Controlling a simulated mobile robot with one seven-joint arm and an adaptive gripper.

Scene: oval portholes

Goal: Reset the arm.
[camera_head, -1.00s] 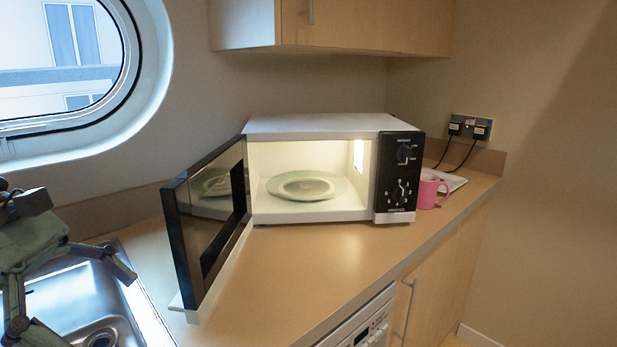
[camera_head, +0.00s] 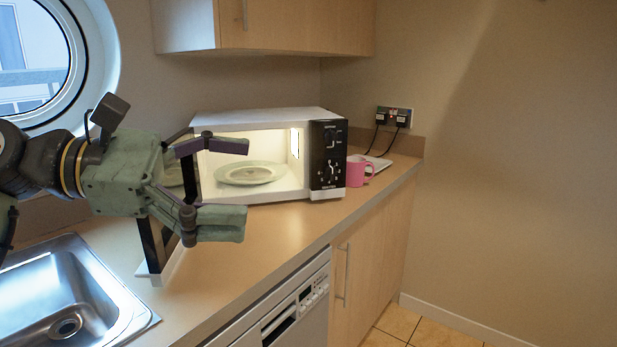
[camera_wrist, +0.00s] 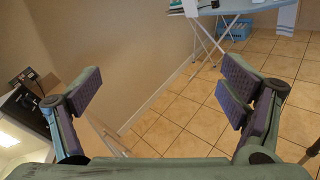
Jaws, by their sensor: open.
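My gripper (camera_head: 232,184) is open and empty in the head view. It is raised over the counter, in front of the microwave's open door, and points to the right. In the wrist view my gripper (camera_wrist: 160,92) shows its two fingers spread wide with nothing between them. The microwave (camera_head: 262,115) stands on the counter with its inside lit and a plate (camera_head: 250,173) in it. Its door (camera_head: 152,243) is swung open to the left and partly hidden behind my gripper.
A sink (camera_head: 60,290) lies at the lower left. A pink mug (camera_head: 355,172) stands right of the microwave. A wall cabinet (camera_head: 290,25) hangs above. In the wrist view, tiled floor (camera_wrist: 180,118) lies beyond the fingers, with an ironing board (camera_wrist: 230,10) and a blue basket (camera_wrist: 236,31) farther off.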

